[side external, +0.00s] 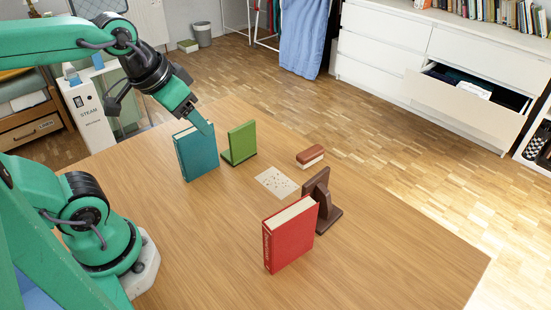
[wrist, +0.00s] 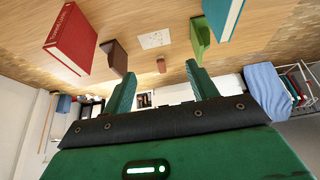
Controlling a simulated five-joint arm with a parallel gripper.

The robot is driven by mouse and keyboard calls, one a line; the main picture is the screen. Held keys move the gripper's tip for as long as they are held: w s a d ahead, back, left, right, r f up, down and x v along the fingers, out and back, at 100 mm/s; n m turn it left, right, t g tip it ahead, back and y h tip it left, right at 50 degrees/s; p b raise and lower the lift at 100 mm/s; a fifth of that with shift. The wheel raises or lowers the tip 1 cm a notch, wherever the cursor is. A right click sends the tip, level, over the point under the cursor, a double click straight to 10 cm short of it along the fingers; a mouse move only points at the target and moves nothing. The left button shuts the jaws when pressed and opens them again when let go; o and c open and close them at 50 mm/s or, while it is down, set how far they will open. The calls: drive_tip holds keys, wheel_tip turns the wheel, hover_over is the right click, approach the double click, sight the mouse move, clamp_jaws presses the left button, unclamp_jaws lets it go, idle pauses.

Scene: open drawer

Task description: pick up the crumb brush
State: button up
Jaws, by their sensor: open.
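The crumb brush (side external: 310,156) is a small reddish-brown block with a pale bristle side. It lies on the wooden table, beyond a pale card with dark specks (side external: 277,182). In the wrist view the brush (wrist: 161,65) is small and far off, between my two fingers in the picture. My gripper (side external: 205,126) is in the air near the top of the teal book, well to the left of the brush. In the wrist view my gripper (wrist: 163,86) has its fingers wide apart with nothing between them.
A teal book (side external: 196,152) and a green bookend (side external: 239,143) stand left of the card. A red book (side external: 290,235) and a brown bookend (side external: 320,200) stand right of it. The table (side external: 400,265) is clear at the right. A dresser drawer (side external: 465,105) stands open behind.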

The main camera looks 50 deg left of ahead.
drive_tip(key=w+r+g, duration=0.1)
drive_tip(key=w, duration=0.8)
drive_tip(key=g, duration=0.4)
hover_over(313, 150)
drive_tip(key=shift+m, duration=0.4)
drive_tip(key=f, duration=1.7)
drive_tip(key=shift+s, duration=0.35)
drive_tip(key=shift+w+d+f, duration=0.1)
drive_tip(key=shift+w+f, duration=0.15)
drive_tip(key=shift+f, duration=4.2)
drive_tip(key=c, duration=1.1)
